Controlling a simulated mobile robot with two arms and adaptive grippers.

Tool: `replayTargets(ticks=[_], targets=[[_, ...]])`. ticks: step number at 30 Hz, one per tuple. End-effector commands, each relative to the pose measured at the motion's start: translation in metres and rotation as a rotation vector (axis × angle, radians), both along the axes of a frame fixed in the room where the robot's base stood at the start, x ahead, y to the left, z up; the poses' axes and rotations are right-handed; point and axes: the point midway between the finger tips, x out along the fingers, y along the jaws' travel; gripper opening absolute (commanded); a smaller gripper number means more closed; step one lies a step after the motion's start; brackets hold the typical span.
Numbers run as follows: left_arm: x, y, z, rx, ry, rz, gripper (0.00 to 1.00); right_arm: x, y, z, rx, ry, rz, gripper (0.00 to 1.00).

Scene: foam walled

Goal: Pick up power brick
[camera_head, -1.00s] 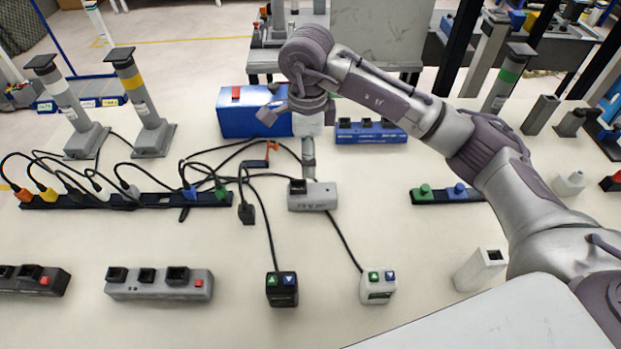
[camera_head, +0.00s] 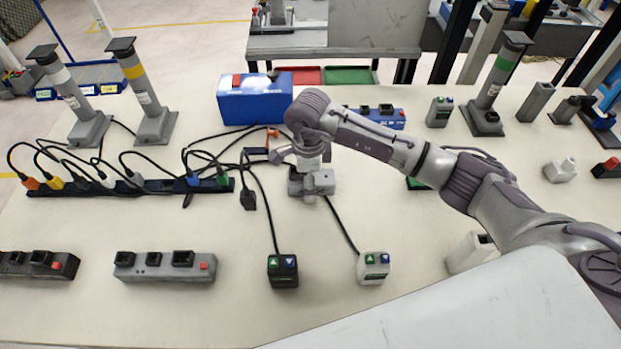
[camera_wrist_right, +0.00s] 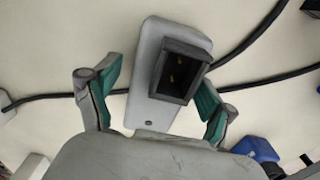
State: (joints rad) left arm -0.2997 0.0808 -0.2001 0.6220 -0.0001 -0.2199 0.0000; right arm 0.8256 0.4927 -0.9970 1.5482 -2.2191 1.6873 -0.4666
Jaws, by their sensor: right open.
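The power brick (camera_head: 322,183) is a small grey box with a cable, lying on the table below my right gripper (camera_head: 309,170) in the head view. The gripper partly hides it there. In the right wrist view the grey brick (camera_wrist_right: 147,60) with its black socket lies between the teal-padded fingers of my right gripper (camera_wrist_right: 158,88). The fingers are open, one on each side of the brick, with a gap visible at the left finger. Whether the right finger touches it I cannot tell. My left gripper is not in view.
A dark power strip (camera_head: 160,186) with several plugs lies left. A black button box (camera_head: 283,270) and a white one (camera_head: 373,267) stand in front. A blue box (camera_head: 255,98) is behind. Cables cross the table near the brick.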

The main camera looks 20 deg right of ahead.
Motion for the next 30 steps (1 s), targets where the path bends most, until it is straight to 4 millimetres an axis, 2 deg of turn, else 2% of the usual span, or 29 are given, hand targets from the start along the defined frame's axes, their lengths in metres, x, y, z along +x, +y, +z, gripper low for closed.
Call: replayTargets(ticks=[6,18,20,30], targets=[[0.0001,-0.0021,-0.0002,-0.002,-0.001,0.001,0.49,0.0003,0.0,-0.001,0.0,-0.001,0.001,0.83],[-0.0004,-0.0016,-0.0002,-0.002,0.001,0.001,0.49,0.0003,-0.0001,-0.0006,0.0,-0.001,0.0,0.17],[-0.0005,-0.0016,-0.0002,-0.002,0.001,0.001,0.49,0.0006,0.0,0.0,0.0,-0.002,0.0,0.09],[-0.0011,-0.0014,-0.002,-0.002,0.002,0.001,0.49,0.001,0.0,0.0047,0.001,-0.003,0.001,0.09]])
